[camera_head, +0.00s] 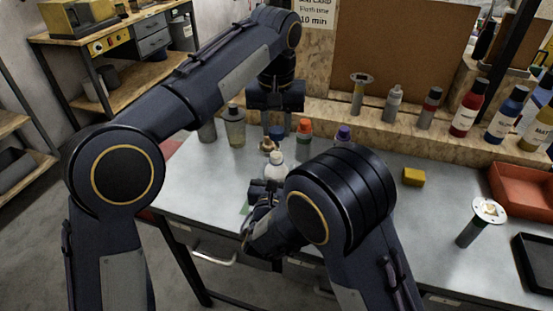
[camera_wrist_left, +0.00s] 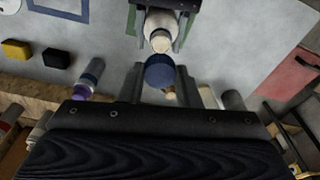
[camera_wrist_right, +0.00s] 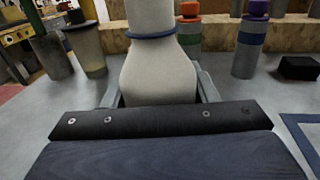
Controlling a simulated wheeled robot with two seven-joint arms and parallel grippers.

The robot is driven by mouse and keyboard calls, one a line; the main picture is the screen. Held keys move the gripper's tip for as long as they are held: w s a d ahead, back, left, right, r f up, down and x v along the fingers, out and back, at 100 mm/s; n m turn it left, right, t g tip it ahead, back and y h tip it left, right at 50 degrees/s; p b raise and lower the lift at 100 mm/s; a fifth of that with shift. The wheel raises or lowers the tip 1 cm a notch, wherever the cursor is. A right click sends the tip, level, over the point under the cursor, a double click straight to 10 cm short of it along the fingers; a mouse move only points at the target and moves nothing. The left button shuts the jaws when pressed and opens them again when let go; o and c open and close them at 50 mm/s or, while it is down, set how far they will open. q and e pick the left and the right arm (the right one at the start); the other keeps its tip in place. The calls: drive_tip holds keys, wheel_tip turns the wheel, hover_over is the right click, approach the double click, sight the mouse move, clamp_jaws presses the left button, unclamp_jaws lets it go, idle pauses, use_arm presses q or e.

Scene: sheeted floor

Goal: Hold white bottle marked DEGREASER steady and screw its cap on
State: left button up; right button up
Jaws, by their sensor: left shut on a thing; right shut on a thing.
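The white bottle (camera_head: 275,165) stands upright near the table's front edge; no marking is readable. It fills the middle of the right wrist view (camera_wrist_right: 157,75), with a blue ring around its neck. My right gripper (camera_head: 268,186) is shut on its body, partly hidden by my right arm. My left gripper (camera_head: 277,120) points down above the bottle, shut on a blue cap (camera_head: 277,132). In the left wrist view the cap (camera_wrist_left: 159,71) sits between the fingers, near the bottle's pale top (camera_wrist_left: 161,41). In the head view a gap shows between cap and bottle top.
Behind stand an orange-capped bottle (camera_head: 304,130), a purple-capped bottle (camera_head: 343,134) and a grey-green bottle (camera_head: 235,127). A yellow block (camera_head: 413,177), a grey post with a round white top (camera_head: 487,211) and a red bin (camera_head: 522,188) are right. The table's left front is clear.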

sight(277, 155)
use_arm(q)
drive_tip(key=shift+f, duration=1.7)
drive_tip(key=shift+s+f, duration=0.1)
drive_tip(key=shift+f, duration=0.75)
drive_tip(key=shift+f, duration=0.6)
